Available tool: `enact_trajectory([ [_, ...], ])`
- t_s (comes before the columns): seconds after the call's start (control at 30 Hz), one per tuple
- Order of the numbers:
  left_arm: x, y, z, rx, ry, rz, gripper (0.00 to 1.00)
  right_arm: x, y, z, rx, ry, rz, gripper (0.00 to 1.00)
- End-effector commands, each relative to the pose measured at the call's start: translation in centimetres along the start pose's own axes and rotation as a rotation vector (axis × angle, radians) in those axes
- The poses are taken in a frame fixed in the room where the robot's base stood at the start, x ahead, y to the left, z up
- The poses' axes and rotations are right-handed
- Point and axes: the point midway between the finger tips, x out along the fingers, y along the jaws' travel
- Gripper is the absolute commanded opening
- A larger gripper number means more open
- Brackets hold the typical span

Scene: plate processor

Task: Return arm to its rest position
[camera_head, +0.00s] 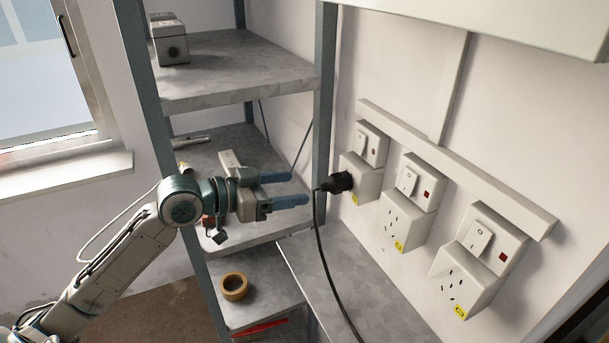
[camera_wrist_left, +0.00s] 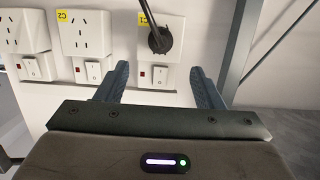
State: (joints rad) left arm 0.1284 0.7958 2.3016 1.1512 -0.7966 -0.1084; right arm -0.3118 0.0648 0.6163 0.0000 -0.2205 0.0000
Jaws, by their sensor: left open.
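My left gripper (camera_head: 291,189) is open and empty, its two blue fingers pointing right toward the wall sockets. In the left wrist view the fingers (camera_wrist_left: 158,82) stand wide apart with nothing between them. A black plug (camera_head: 341,182) sits in the leftmost socket (camera_head: 361,186), just beyond and apart from the fingertips. Its black cable (camera_head: 325,258) hangs down past the bench. The plug also shows in the left wrist view (camera_wrist_left: 159,40), ahead of the fingers in the socket marked C1. My right gripper is in neither view.
Two more sockets with switches (camera_head: 407,221) (camera_head: 467,278) are to the right on the wall. A metal shelf (camera_head: 235,75) stands behind my left arm, with a grey box (camera_head: 172,50) on top. An orange ring (camera_head: 234,287) lies on a lower shelf. The grey bench (camera_head: 365,285) has clear room.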

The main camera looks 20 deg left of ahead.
Motion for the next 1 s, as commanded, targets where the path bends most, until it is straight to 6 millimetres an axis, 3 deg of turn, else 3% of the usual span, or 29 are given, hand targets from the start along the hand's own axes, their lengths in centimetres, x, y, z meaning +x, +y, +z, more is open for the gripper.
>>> enact_trajectory([
  [0.17,0.0,0.0,0.2,-0.002,-0.004,-0.002,0.61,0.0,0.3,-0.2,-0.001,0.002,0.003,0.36],
  [0.27,0.3,0.6,2.3,-0.012,-0.044,-0.017,0.61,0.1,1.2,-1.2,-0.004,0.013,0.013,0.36],
  [0.37,0.5,1.8,7.1,-0.037,-0.140,-0.056,0.61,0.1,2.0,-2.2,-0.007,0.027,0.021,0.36],
  [0.43,0.2,3.1,11.6,-0.064,-0.240,-0.104,0.61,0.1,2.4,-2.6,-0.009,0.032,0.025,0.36],
  [0.6,-2.7,6.9,22.0,-0.154,-0.517,-0.251,0.61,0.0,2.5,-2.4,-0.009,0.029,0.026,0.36],
  [0.8,-7.5,10.6,29.0,-0.251,-0.769,-0.399,0.61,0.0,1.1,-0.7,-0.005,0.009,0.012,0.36],
  [1.0,-12.4,14.1,33.2,-0.341,-0.972,-0.518,0.61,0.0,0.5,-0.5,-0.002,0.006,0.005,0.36],
])
